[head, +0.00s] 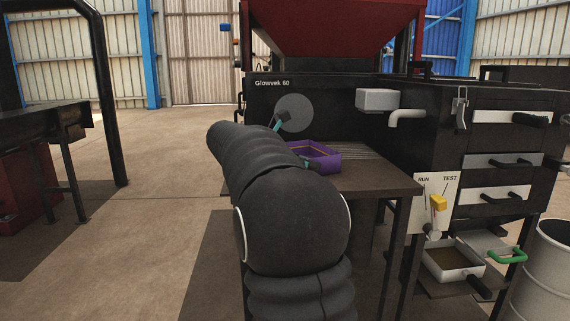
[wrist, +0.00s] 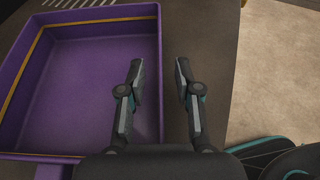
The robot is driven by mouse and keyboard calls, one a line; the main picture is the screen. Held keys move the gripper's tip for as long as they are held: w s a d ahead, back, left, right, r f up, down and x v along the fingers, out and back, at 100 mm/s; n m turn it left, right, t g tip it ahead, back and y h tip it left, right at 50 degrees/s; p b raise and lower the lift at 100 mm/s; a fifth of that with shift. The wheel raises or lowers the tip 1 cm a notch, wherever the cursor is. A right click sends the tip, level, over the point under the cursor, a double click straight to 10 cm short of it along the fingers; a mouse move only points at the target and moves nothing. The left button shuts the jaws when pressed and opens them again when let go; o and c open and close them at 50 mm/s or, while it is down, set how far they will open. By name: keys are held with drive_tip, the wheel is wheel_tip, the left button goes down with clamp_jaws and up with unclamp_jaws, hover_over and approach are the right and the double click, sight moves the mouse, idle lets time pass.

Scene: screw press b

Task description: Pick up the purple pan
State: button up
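The purple pan (head: 322,153) is a shallow rectangular tray on the press's dark table, partly hidden behind my arm in the head view. In the wrist view the pan (wrist: 85,85) fills the left side, with a yellow line along its inner walls. My gripper (wrist: 160,70) is open and empty. Its left finger shows over the pan's inside and its right finger outside the pan, with the right wall running between them in the picture. I cannot tell the fingers' height relative to the rim. In the head view my arm hides most of the gripper.
The dark table (head: 378,180) has slots at its back. The press body (head: 335,105) stands behind, under a red hopper (head: 335,30). At right are a cabinet with drawers (head: 505,160), a RUN/TEST lever (head: 438,205) and a white tray (head: 452,262).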

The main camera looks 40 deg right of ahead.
clamp_jaws()
drive_tip(key=shift+r, duration=0.1)
